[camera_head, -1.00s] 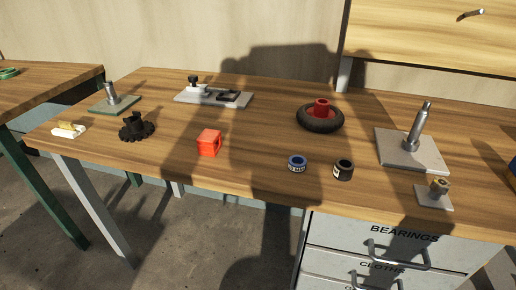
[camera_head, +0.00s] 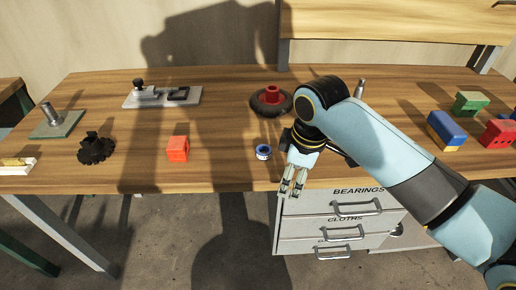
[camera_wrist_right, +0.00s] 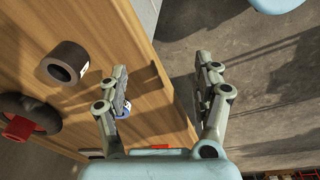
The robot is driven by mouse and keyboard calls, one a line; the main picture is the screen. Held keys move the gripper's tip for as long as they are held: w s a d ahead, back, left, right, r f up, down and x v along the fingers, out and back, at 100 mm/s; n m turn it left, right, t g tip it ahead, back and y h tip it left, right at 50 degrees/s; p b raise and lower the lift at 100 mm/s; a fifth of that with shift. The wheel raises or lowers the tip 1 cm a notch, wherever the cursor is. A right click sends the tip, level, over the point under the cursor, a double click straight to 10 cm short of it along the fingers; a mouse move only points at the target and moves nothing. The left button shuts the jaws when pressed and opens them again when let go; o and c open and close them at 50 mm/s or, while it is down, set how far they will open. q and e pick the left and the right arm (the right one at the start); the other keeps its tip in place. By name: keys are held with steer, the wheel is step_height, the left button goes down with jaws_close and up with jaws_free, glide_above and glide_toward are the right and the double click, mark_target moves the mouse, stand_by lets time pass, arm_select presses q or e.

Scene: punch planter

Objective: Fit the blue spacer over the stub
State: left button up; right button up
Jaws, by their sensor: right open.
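The blue spacer (camera_head: 263,152) is a short ring standing on the wooden table near its front edge. In the right wrist view its blue side (camera_wrist_right: 124,112) is mostly hidden behind a finger. My right gripper (camera_head: 291,190) is open and empty, at the front edge, to the right of and nearer than the spacer, apart from it. Its spread fingers also show in the right wrist view (camera_wrist_right: 160,75). A short grey stub (camera_head: 47,114) stands on a green plate at far left. A taller post (camera_head: 361,87) shows only its tip behind my arm. My left gripper is out of view.
A black ring (camera_wrist_right: 62,66) lies near the right gripper. A black wheel with a red hub (camera_head: 271,102) is behind the spacer. A red box (camera_head: 177,149) and black gear (camera_head: 96,149) stand left. Coloured blocks (camera_head: 446,131) are at right. Drawers (camera_head: 335,220) hang below.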

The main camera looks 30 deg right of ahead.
steer(key=w+d+r+n+g+y+p, duration=0.1)
steer(key=w+d+r+n, duration=0.2)
steer(key=w+r+n, duration=0.5)
steer(key=m, duration=0.2)
glide_above(265, 146)
steer(key=s, duration=0.1)
steer(key=f, duration=0.3)
steer(key=shift+s+d+f, duration=0.2)
steer(key=shift+f, duration=0.2)
steer(key=f, duration=0.1)
steer(key=a+f, duration=0.1)
steer(key=f, duration=0.3)
steer(key=shift+w+a+f+p, duration=0.15)
steer(key=shift+w+p, duration=0.1)
steer(key=shift+p, duration=0.1)
steer(key=c, duration=1.3)
